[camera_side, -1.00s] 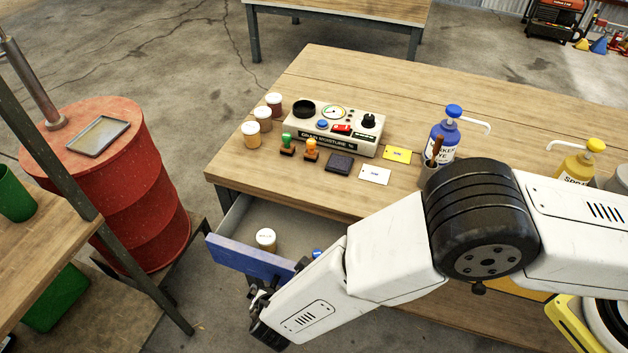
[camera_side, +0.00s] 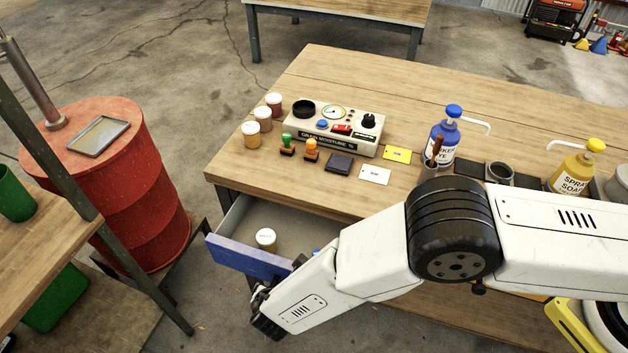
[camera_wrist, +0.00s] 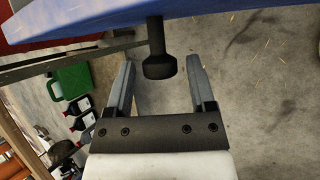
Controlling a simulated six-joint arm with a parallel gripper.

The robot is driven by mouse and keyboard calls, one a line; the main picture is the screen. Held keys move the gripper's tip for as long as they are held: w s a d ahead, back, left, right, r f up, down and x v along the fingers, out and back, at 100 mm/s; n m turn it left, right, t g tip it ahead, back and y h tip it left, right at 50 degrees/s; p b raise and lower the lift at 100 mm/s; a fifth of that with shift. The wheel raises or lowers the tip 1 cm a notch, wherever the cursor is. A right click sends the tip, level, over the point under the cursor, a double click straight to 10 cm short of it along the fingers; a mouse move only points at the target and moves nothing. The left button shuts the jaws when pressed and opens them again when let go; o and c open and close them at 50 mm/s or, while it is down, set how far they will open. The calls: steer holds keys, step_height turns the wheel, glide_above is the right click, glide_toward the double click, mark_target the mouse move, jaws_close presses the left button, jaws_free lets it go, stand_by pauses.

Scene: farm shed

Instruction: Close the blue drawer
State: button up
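The blue drawer (camera_side: 246,258) stands pulled out from under the front of the wooden workbench. A jar with a white lid (camera_side: 266,239) is inside it, and a small blue thing is partly hidden by my arm. In the wrist view the blue drawer front (camera_wrist: 190,12) crosses the top, with a dark knob (camera_wrist: 158,62) sticking out of it. My gripper (camera_wrist: 157,70) is open, with one finger on each side of the knob and a gap on both sides. In the side view my gripper (camera_side: 262,300) is at the drawer's outer face, its fingers mostly hidden.
The workbench (camera_side: 300,75) carries a grain moisture meter (camera_side: 335,128), jars, stamps, cards and a blue-capped bottle (camera_side: 443,140). A red barrel (camera_side: 130,190) stands to the left. A green can (camera_wrist: 72,90) and bottles show at the left of the wrist view.

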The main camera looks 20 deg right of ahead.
steer(key=c, duration=0.7)
steer(key=shift+w, duration=0.1)
glide_above(298, 249)
steer(key=shift+w, duration=0.1)
stand_by(2.2)
steer(key=o, duration=1.2)
steer(key=shift+d, duration=0.1)
steer(key=shift+r, duration=0.1)
steer(key=shift+v, duration=3.5)
